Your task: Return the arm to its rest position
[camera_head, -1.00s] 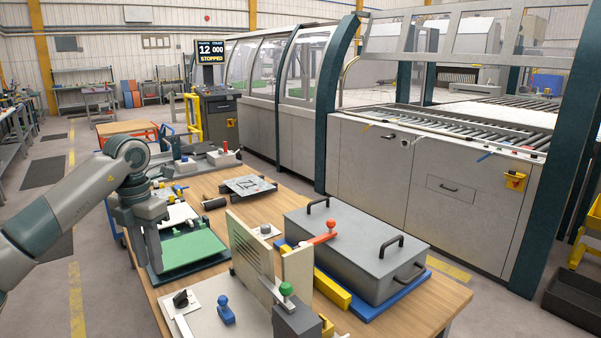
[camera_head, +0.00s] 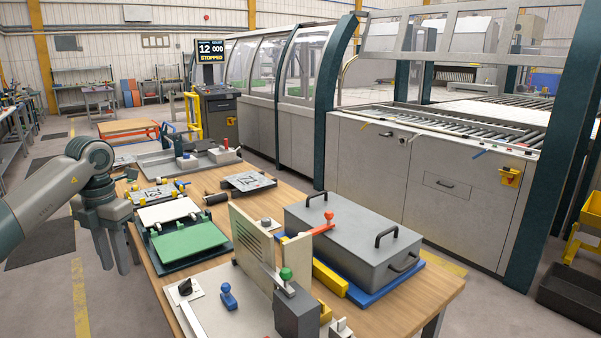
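My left arm comes in from the left edge. Its gripper (camera_head: 113,262) points down over the floor, just left of the wooden workbench (camera_head: 408,309). The fingers hang apart with a gap between them, and nothing shows between them. The gripper is clear of the green plate (camera_head: 190,242) and its dark tray. My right arm and gripper are not in the picture.
The bench holds a grey lidded box (camera_head: 350,249) with black handles, an upright beige panel (camera_head: 246,240), and a fixture with a green knob (camera_head: 286,273). The panel bender (camera_head: 420,185) stands behind. Grey floor lies open left of the bench.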

